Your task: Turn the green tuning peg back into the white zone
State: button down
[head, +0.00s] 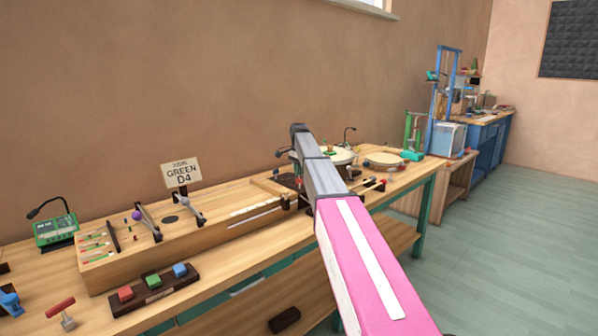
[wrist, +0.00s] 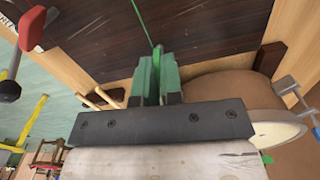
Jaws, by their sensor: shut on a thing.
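My gripper (wrist: 157,82) shows in the wrist view with its two green fingers close together. It is shut on the green tuning peg (wrist: 157,54), of which only a narrow strip shows between the fingers. A thin green string (wrist: 143,22) runs up from the peg over a dark wooden board (wrist: 105,30). The white zone cannot be made out in either view. In the head view my arm covers the peg and gripper at the right end of the long wooden string box (head: 190,248).
A red-handled lever (wrist: 32,28) stands left of the gripper in the wrist view; a round drum (wrist: 225,100) lies close at right.

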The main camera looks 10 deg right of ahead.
jog(key=n, duration=1.4)
jog(key=shift+n, duration=0.3)
jog(key=n, duration=0.3)
jog(key=shift+n, duration=0.3)
jog(key=n, duration=0.3)
jog(key=shift+n, duration=0.3)
jog(key=n, duration=0.3)
jog(key=shift+n, duration=2.1)
